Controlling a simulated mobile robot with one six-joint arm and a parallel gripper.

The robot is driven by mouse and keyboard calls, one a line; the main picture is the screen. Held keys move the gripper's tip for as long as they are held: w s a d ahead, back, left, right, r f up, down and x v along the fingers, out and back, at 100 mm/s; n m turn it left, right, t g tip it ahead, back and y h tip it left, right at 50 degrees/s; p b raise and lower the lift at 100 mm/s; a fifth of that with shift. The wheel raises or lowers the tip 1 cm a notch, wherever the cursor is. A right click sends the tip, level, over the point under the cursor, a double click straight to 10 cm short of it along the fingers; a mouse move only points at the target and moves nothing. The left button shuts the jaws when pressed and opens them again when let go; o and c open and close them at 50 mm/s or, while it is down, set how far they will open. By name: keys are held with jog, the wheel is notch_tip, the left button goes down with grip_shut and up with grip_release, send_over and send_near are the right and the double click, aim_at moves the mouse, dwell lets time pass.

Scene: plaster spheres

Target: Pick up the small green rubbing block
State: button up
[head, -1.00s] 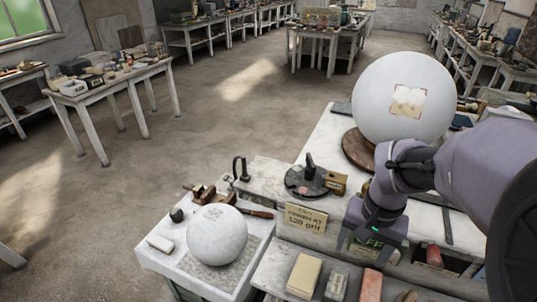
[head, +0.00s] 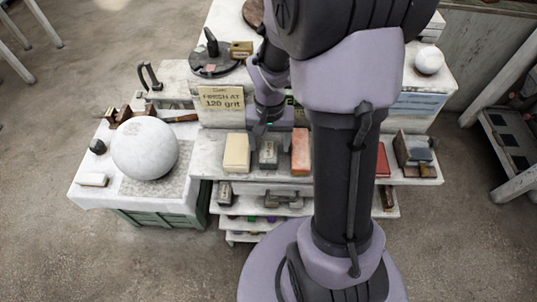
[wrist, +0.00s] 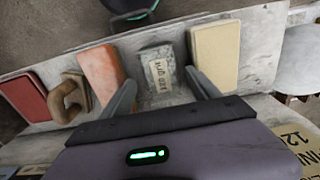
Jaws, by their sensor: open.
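A small grey-green block (head: 268,154) with a pale label lies on the front ledge, between a cream block (head: 236,153) and an orange-red block (head: 300,152). No other block on the ledge looks greener. In the wrist view the labelled block (wrist: 160,68) lies ahead of and between my two spread fingers, with the orange block (wrist: 102,70) on the left and the cream block (wrist: 214,54) on the right. My gripper (wrist: 163,92) is open and empty. In the head view my gripper (head: 268,128) is just behind the labelled block; I cannot tell its exact height.
A white plaster sphere (head: 146,148) sits on a low stand at the left. A sign (head: 222,98) stands behind the ledge. A red block (head: 382,160) and a tray of blocks (head: 416,152) are at the right. A brown curved piece (wrist: 68,97) lies beyond the orange block.

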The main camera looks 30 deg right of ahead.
aim_at(269, 149)
notch_tip(269, 149, down, 4)
jog(key=shift+w+a+b, duration=0.1)
jog(key=shift+w+b, duration=0.05)
jog(key=shift+b, duration=0.45)
jog(key=shift+r, duration=0.1)
jog(key=shift+c, duration=1.1)
grip_shut()
jog(key=shift+r, duration=0.15)
